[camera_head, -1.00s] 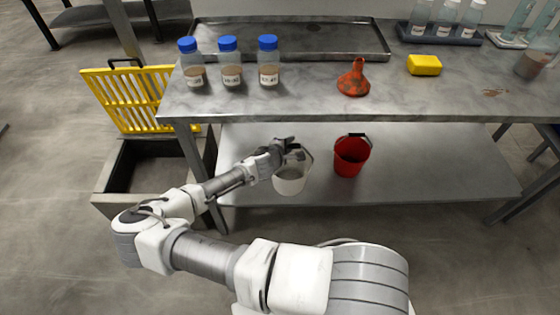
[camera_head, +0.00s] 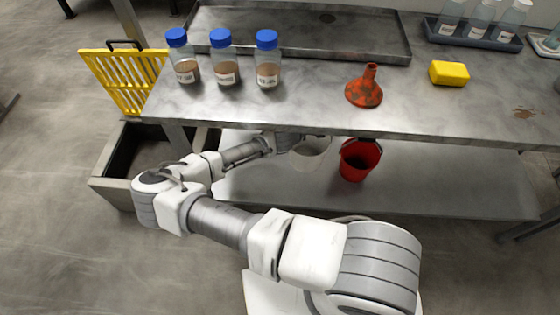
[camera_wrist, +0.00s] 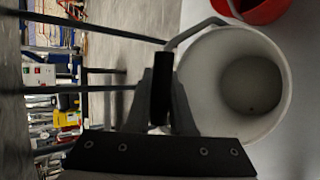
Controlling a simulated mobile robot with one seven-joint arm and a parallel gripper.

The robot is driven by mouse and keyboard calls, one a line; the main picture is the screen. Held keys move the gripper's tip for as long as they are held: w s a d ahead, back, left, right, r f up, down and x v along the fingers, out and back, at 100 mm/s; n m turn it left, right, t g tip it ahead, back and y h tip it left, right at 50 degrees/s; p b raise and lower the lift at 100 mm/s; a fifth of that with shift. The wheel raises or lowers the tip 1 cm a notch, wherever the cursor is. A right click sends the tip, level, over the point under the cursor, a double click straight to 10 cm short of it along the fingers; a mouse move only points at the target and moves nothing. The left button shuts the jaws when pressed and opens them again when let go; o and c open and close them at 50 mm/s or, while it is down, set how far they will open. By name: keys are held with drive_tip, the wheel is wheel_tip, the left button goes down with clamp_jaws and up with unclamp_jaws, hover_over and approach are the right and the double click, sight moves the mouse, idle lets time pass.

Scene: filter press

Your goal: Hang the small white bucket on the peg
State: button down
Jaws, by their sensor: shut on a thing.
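The small white bucket (camera_head: 310,156) is under the front edge of the bench top, to the left of the red bucket. In the wrist view I look into its open, empty-looking inside, and its pale rim (camera_wrist: 286,90) faces me. My gripper (camera_wrist: 163,95) is shut on the bucket's handle, at its black grip (camera_wrist: 162,75). In the head view my gripper (camera_head: 281,141) is partly hidden by the bench edge. I cannot make out the peg in either view.
The red bucket (camera_head: 360,160) stands on the lower shelf (camera_head: 450,185), close beside the white one. The bench top (camera_head: 320,105) overhangs them and holds blue-capped bottles (camera_head: 222,60), an orange funnel (camera_head: 365,88) and a yellow sponge (camera_head: 449,73). A yellow grate (camera_head: 115,75) stands at left.

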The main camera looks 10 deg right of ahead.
drive_tip(key=shift+a, duration=0.1)
drive_tip(key=w+a+f+b, duration=0.4)
drive_tip(key=w+a+f, duration=0.2)
drive_tip(key=a+f, duration=0.3)
drive_tip(key=shift+w+a+f+b, duration=0.2)
drive_tip(key=shift+w+f+b, duration=0.2)
drive_tip(key=shift+f, duration=0.5)
drive_tip(key=shift+f, duration=0.15)
drive_tip(key=c, duration=0.8)
unclamp_jaws()
